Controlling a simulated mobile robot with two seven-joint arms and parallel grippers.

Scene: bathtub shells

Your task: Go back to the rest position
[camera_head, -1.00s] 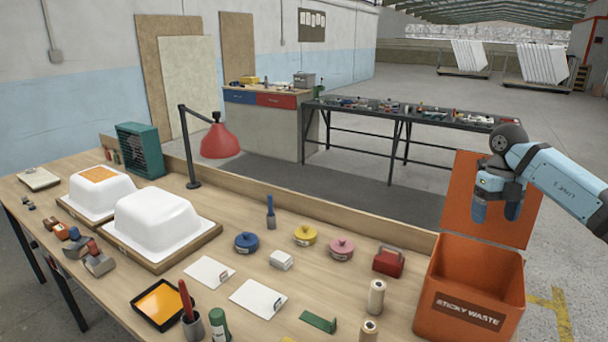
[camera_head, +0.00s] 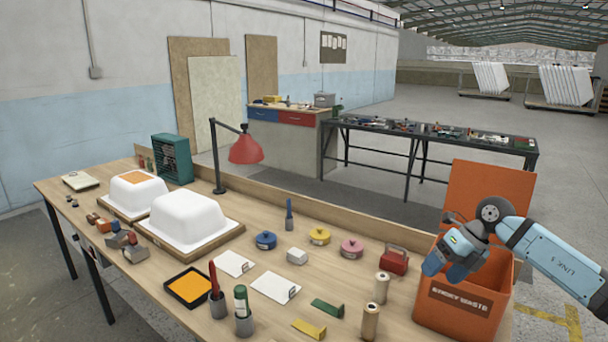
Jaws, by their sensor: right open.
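My right gripper (camera_head: 445,262) hangs at the left rim of the orange sticky waste bin (camera_head: 462,307), in front of its raised lid (camera_head: 490,194). Its blue fingers point down and to the left. It looks open, and nothing shows between the fingers. The arm comes in from the right edge and hides part of the bin's opening. My left gripper and left arm are out of the picture.
The wooden workbench (camera_head: 190,271) holds two white shells (camera_head: 188,221) (camera_head: 136,195), a red lamp (camera_head: 246,149), coloured round tins, white cards, an orange tray (camera_head: 188,287) and spools (camera_head: 370,322). Open floor lies behind, with a black table (camera_head: 440,136).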

